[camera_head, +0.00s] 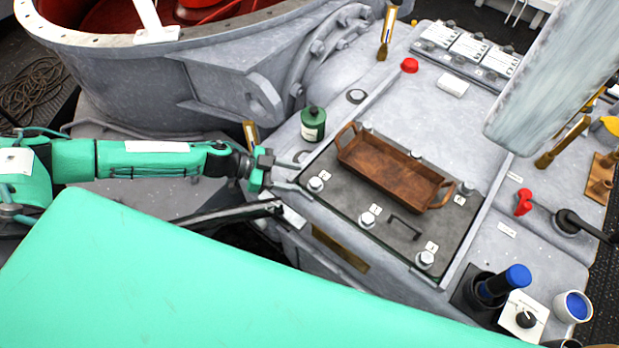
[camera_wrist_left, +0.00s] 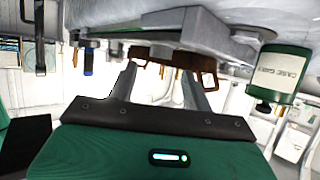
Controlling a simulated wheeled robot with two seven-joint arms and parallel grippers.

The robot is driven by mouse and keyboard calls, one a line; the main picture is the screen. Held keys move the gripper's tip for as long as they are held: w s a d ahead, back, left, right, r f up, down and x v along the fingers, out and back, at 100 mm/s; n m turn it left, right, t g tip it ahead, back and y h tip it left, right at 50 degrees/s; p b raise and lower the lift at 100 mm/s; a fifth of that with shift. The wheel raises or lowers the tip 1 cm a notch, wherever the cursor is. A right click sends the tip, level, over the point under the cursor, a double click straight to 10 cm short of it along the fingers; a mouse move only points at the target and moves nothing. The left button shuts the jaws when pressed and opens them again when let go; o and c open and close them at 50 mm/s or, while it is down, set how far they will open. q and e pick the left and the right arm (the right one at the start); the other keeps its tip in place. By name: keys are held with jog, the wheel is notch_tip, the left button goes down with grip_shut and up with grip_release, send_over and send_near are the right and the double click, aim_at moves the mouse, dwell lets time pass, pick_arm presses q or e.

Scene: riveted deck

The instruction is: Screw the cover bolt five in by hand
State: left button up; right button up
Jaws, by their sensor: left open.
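A dark cover plate (camera_head: 345,208) lies on the grey housing, with several pale hex bolts along its edges and small white number tags beside them. The tags are too small to read surely, so I cannot tell which is bolt five. The bolt (camera_head: 315,184) at the plate's left corner is nearest my left gripper (camera_head: 297,177). That gripper is open, its two fingers pointing right towards this bolt, with nothing seen between them. In the left wrist view the spread fingers (camera_wrist_left: 160,75) also show, with the housing edge beyond. My right gripper is not in view.
A brown tray (camera_head: 390,175) with handles stands on the cover, among the bolts. A green tin (camera_head: 313,124) stands close behind the left gripper. A blue-topped handle (camera_head: 517,277) and a blue-filled cup (camera_head: 573,306) are at lower right. A pale slab (camera_head: 555,85) hangs at upper right.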

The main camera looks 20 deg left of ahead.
aim_at(314, 182)
pick_arm(q)
jog(key=shift+x, duration=2.7)
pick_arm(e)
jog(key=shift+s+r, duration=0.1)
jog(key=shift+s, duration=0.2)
pick_arm(q)
jog(key=c, duration=1)
jog(key=shift+w+r+m+g+p, duration=0.15)
jog(key=shift+m+g+p, duration=0.15)
jog(key=shift+p, duration=0.45)
jog(key=shift+w+m+g+p, duration=0.1)
jog(key=shift+m+g+p, duration=0.45)
jog(key=shift+g, duration=0.25)
jog(key=shift+m+g+h, duration=0.3)
jog(key=shift+m+g, duration=0.1)
jog(key=shift+m, duration=0.05)
jog(key=shift+w+f+m+g, duration=0.1)
jog(key=shift+f+m+g, duration=0.1)
jog(key=shift+m+g, duration=0.45)
jog(key=shift+o, duration=0.2)
jog(key=shift+m+g, duration=0.45)
jog(key=shift+g, duration=0.2)
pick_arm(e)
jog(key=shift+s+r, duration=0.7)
